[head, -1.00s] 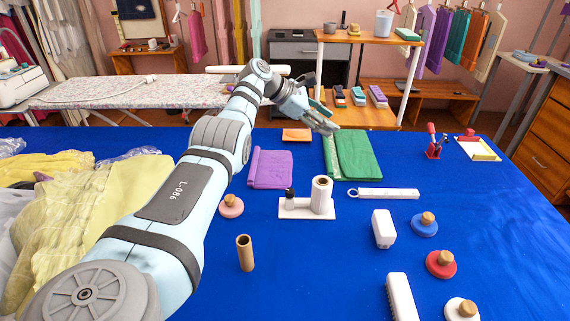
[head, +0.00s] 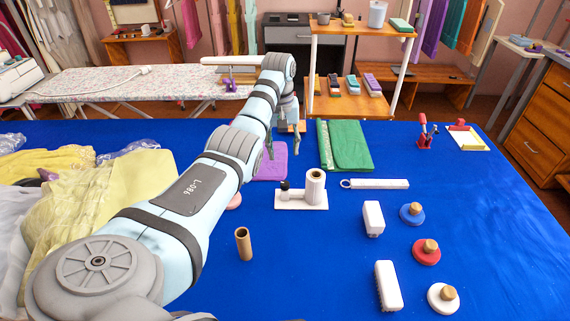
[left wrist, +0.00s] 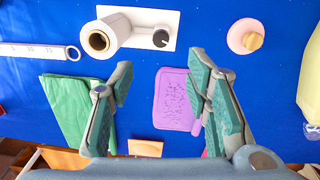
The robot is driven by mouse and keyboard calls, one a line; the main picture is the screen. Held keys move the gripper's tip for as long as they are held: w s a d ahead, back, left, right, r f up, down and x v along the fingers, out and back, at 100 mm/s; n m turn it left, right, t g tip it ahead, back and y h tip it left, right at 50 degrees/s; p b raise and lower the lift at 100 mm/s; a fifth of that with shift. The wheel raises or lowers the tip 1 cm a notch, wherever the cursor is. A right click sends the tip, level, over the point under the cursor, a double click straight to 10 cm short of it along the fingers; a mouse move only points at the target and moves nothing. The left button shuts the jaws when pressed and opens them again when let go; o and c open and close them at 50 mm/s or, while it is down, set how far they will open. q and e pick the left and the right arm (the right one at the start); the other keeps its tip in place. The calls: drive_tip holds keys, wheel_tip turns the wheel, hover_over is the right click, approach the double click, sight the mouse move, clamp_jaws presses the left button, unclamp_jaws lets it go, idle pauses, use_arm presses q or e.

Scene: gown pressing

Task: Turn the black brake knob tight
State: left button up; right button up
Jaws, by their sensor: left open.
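The black brake knob (head: 285,186) stands on the left part of a white base plate (head: 290,206), beside a cylindrical roll with a white body (head: 314,187). In the left wrist view the knob (left wrist: 160,38) shows as a round black top with a pale mark, right of the roll (left wrist: 104,37). My left gripper (head: 284,145) points down over the table, behind the knob and apart from it. In the left wrist view its fingers (left wrist: 161,62) are spread with nothing between them, and the knob shows beyond the tips. My right gripper is in neither view.
A white strip with a ring (head: 378,184) lies right of the plate.

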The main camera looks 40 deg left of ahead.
sight(285, 183)
use_arm(q)
drive_tip(key=f+b, duration=0.1)
drive_tip(key=f, duration=0.3)
drive_tip(key=f+b, duration=0.1)
drive_tip(key=f, duration=0.4)
drive_tip(key=f+b, duration=0.1)
drive_tip(key=f, duration=0.3)
drive_tip(key=shift+w+d+f, duration=0.1)
drive_tip(key=shift+w+f, duration=0.15)
drive_tip(key=shift+f, duration=0.1)
drive_tip(key=shift+r, duration=0.1)
clamp_jaws()
drive_tip(key=m, duration=0.3)
drive_tip(key=shift+b, duration=0.3)
unclamp_jaws()
